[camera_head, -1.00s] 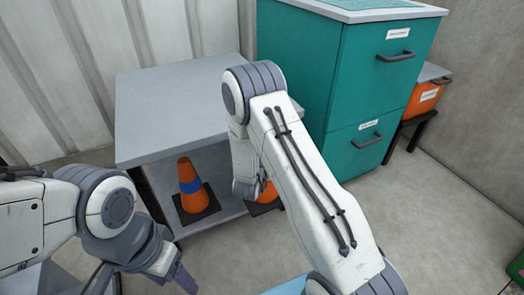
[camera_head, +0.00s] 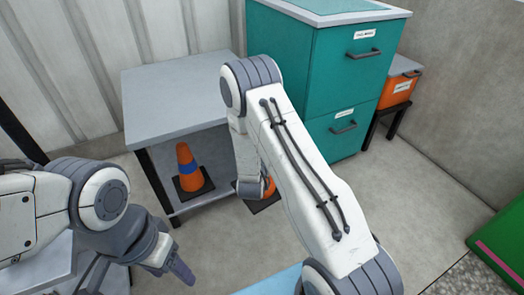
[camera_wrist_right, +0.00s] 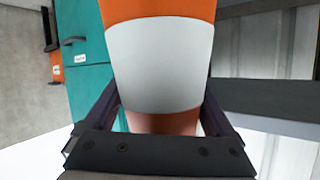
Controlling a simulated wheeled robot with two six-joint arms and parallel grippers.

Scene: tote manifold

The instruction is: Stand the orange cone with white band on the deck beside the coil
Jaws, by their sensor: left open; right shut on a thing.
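The orange cone with white band (camera_wrist_right: 158,62) fills the middle of the right wrist view, between the fingers of my right gripper (camera_wrist_right: 160,118), which is shut on it. In the head view my right arm hides most of that gripper; a bit of orange and a dark square base (camera_head: 264,204) show beside it, most likely the same cone. My left gripper (camera_head: 176,268) is open and empty at lower left. The coil is not in view, and I cannot make out the deck.
An orange cone with a blue band (camera_head: 187,168) stands on the lower shelf of a grey-topped table (camera_head: 170,100). A teal drawer cabinet (camera_head: 300,60) stands behind my right arm. An orange box (camera_head: 400,88) sits on a black stand. A green object (camera_head: 505,245) is at the right edge. Floor at right is open.

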